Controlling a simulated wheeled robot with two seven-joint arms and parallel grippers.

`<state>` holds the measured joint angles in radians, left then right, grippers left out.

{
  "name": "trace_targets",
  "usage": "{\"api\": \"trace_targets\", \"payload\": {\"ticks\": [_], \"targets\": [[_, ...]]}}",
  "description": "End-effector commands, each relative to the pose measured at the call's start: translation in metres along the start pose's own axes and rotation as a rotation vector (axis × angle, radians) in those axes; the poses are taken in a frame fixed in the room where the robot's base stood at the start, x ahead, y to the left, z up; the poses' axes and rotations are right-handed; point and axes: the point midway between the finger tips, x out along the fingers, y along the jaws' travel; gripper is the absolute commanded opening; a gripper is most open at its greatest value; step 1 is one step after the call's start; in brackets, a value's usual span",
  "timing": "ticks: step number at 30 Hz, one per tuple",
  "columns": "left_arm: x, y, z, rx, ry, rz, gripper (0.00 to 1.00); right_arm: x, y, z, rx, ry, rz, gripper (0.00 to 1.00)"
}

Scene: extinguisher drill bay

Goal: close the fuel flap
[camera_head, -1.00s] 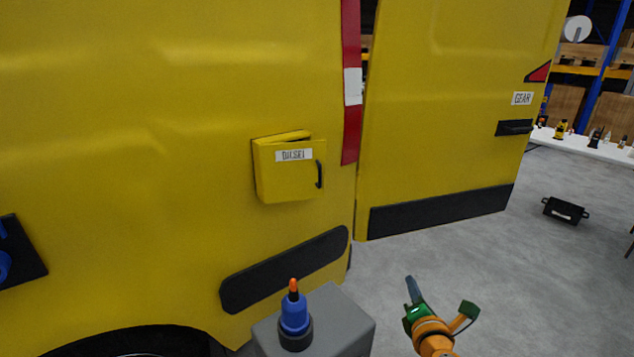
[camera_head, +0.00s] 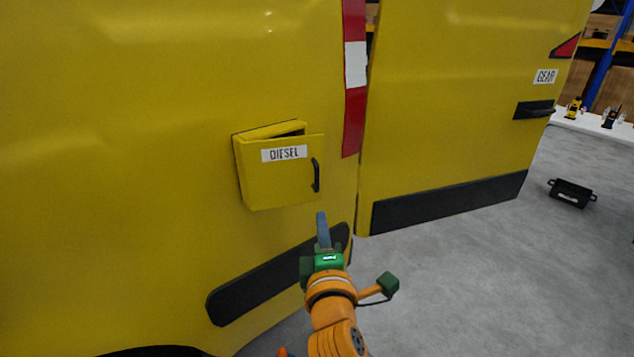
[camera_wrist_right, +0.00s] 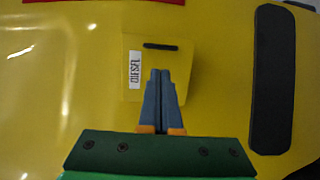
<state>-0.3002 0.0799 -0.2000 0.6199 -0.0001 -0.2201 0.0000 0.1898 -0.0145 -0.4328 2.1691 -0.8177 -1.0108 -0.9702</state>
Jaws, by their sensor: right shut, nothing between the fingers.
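The fuel flap (camera_head: 283,184) is a yellow door labelled DIESEL with a black handle on its right side. It stands ajar, with a dark gap at its top edge, on the side of the yellow vehicle. My right gripper (camera_head: 321,217) is below and slightly right of the flap, its fingers shut and empty, pointing up toward it. In the right wrist view, the shut fingers (camera_wrist_right: 160,76) overlap the flap (camera_wrist_right: 178,64) in the picture; I cannot tell whether they touch it. My left gripper is not in view.
A yellow rear door (camera_head: 450,100) labelled GEAR stands to the right of the flap. A black trim strip (camera_head: 262,284) runs below the flap. A black case (camera_head: 572,193) lies on the open grey floor at right, near a white table (camera_head: 600,126) with small items.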

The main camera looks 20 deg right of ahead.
Motion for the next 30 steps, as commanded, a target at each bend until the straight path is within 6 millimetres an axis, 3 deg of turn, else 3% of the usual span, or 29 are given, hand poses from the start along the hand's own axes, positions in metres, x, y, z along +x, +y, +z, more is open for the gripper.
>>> {"api": "trace_targets", "payload": {"ticks": [9, 15, 21, 30], "targets": [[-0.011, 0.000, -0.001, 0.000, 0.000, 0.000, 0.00, 0.070, 0.002, 0.001, -0.002, -0.002, 0.000, 0.00], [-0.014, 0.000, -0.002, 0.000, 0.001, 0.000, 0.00, 0.106, 0.001, 0.001, 0.000, -0.002, -0.001, 0.00], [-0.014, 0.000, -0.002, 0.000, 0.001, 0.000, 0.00, 0.122, 0.000, 0.001, -0.001, -0.001, 0.000, 0.00], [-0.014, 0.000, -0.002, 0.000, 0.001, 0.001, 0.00, 0.123, 0.000, 0.001, -0.001, -0.001, 0.000, 0.00]]}}
